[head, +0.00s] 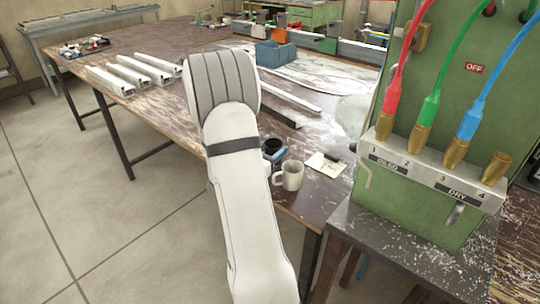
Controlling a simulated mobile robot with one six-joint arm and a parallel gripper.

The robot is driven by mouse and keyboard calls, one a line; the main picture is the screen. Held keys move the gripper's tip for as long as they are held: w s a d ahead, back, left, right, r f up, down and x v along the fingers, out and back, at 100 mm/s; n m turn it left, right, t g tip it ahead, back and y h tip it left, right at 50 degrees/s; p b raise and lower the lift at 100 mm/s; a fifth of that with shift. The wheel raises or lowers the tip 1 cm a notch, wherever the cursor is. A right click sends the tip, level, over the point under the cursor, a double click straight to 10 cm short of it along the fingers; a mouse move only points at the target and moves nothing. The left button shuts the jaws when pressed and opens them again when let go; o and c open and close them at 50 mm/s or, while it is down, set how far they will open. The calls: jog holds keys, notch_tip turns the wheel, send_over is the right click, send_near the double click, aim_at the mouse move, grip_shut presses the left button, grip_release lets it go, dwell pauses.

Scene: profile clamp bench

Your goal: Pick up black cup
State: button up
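A black cup (272,146) stands near the front edge of the brown work table, just right of my arm. Its dark opening faces up. My arm crosses in front of its left side, so part of it may be hidden. A small blue thing (274,158) shows right below and beside it; I cannot tell what it is. A pale mug (289,176) with its handle to the left stands just in front of the black cup. My white arm rises through the middle of the picture, but my gripper does not show.
The worn table (165,38) carries white profiles (146,69) at left and a blue bin (275,53) at the back. A paper note (326,164) lies right of the mug. A green machine with hoses (435,190) stands close at right. Floor at left is clear.

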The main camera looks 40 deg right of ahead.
jog(key=c, duration=0.5)
